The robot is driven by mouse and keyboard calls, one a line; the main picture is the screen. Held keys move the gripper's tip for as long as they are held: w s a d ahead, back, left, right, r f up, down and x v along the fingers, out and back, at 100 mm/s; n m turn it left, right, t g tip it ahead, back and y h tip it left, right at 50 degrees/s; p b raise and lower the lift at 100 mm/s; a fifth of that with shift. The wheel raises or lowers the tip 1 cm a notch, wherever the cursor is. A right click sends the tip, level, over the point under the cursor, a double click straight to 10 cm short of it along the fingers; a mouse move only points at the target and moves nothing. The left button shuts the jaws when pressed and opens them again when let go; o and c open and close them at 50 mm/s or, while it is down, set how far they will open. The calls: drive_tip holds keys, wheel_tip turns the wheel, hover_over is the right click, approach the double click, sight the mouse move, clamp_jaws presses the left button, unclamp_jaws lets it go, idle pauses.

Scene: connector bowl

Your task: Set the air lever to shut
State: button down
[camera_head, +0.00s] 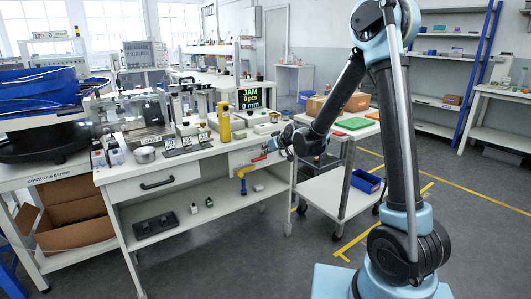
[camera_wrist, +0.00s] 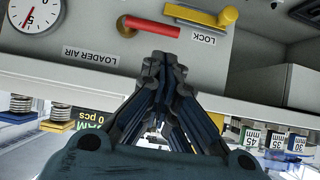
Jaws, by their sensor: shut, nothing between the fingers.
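The air lever is a red handle (camera_wrist: 150,27) on the pale front panel marked LOADER AIR (camera_wrist: 92,54). It lies roughly level, with a round pivot at its left end in the wrist view, which looks upside down. In the head view the red handle (camera_head: 259,158) shows on the bench front, just left of my gripper (camera_head: 273,146). In the wrist view my gripper (camera_wrist: 164,60) is shut and empty. Its fingertips are close to the panel by the red handle's free end; I cannot tell whether they touch.
A yellow handle (camera_wrist: 200,15) by a LOCK label (camera_wrist: 201,39) sits close to the red one. A dial gauge (camera_wrist: 34,15) is at the panel's left. In the head view a JAM display (camera_head: 250,97) stands on the bench, and a cart (camera_head: 325,192) stands right.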

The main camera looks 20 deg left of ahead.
drive_tip(key=shift+x, duration=4.2)
